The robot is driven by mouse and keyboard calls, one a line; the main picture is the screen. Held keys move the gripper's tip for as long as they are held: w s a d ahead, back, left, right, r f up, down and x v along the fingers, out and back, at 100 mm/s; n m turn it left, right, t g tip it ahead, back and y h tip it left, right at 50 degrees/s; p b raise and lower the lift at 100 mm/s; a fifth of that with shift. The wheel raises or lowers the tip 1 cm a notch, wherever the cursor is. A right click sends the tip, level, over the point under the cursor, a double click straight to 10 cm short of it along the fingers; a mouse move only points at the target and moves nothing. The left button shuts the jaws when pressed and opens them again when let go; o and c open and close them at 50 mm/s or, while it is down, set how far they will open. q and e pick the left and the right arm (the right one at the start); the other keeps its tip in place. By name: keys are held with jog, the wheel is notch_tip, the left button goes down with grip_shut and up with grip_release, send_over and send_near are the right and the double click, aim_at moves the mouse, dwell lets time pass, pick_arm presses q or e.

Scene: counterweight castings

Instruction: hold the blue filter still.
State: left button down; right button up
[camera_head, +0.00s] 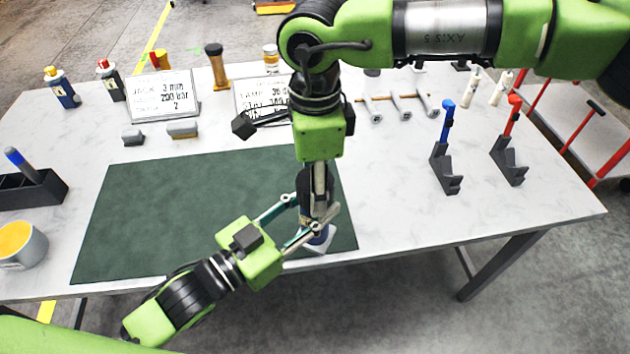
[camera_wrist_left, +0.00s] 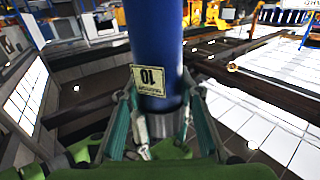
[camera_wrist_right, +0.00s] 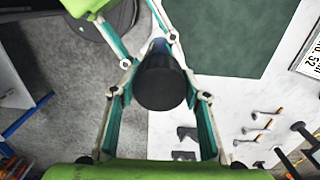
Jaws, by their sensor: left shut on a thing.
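The blue filter (camera_head: 322,238) stands at the right front of the dark green mat (camera_head: 200,200), largely hidden by my grippers in the head view. In the left wrist view its blue body (camera_wrist_left: 155,45) carries a pale label marked 10 above a silver end. My left gripper (camera_head: 312,222) is shut on the filter from the side, its pads at that silver end (camera_wrist_left: 160,125). My right gripper (camera_wrist_right: 158,95) is over it from above, open.
A grey cup (camera_head: 22,250) and a dark holder (camera_head: 30,190) are at the left. Signs, bottles and small grey blocks line the back. Hammer-like tools (camera_head: 395,105) and two dark stands (camera_head: 445,170) are at the right. The table's front edge is close to the filter.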

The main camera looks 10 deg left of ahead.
jog(key=shift+m, duration=1)
jog(key=o, duration=1.3)
notch_tip(320, 180, up, 12)
